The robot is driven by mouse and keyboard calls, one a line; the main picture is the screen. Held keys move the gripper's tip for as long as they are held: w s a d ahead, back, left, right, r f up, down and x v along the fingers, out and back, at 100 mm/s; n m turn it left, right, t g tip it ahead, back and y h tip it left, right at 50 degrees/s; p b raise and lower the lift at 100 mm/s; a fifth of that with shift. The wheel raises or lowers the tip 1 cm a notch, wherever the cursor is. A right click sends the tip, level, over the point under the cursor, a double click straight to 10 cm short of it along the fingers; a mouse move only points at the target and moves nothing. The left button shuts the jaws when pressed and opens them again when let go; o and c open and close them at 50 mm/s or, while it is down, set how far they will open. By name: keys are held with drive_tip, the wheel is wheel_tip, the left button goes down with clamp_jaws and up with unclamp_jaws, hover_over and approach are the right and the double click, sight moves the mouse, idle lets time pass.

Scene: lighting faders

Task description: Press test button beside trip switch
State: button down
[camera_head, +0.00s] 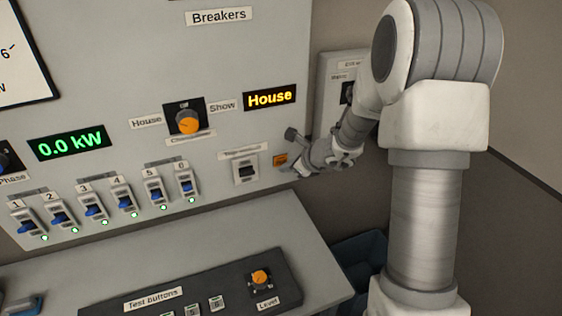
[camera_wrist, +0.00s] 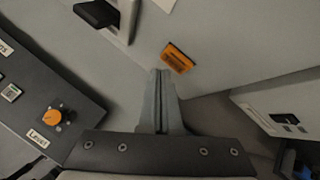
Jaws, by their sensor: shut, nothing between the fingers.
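The test button (camera_head: 280,160) is a small orange rectangle on the grey panel, right of the trip switch (camera_head: 246,171). The trip switch has a dark lever in a pale housing under a small label. In the wrist view the orange button (camera_wrist: 177,57) sits just beyond and slightly right of my fingertips, and the switch's dark lever (camera_wrist: 96,13) is at upper left. My gripper (camera_head: 287,169) is shut and empty, close to the button. The shut fingers (camera_wrist: 160,73) show in the wrist view. I cannot tell whether they touch the panel.
A row of several blue breakers (camera_head: 91,208) and an orange selector knob (camera_head: 187,122) lie left on the panel. Below is a desk with a dark console (camera_head: 205,290) with a Level knob (camera_head: 260,277). A pale wall box (camera_head: 327,92) stands right, behind my arm.

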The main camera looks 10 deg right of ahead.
drive_tip(key=shift+w, duration=0.15)
drive_tip(key=shift+w+a, duration=0.1)
drive_tip(key=shift+w, duration=0.2)
drive_tip(key=shift+w+a, duration=0.1)
drive_tip(key=shift+w, duration=0.2)
idle(0.6)
idle(0.3)
drive_tip(key=shift+s+b, duration=0.5)
drive_tip(key=shift+s, duration=0.2)
drive_tip(key=s+b, duration=0.1)
drive_tip(key=s, duration=0.1)
drive_tip(key=s+d+b, duration=0.1)
drive_tip(key=s, duration=0.2)
drive_tip(key=shift+d, duration=0.15)
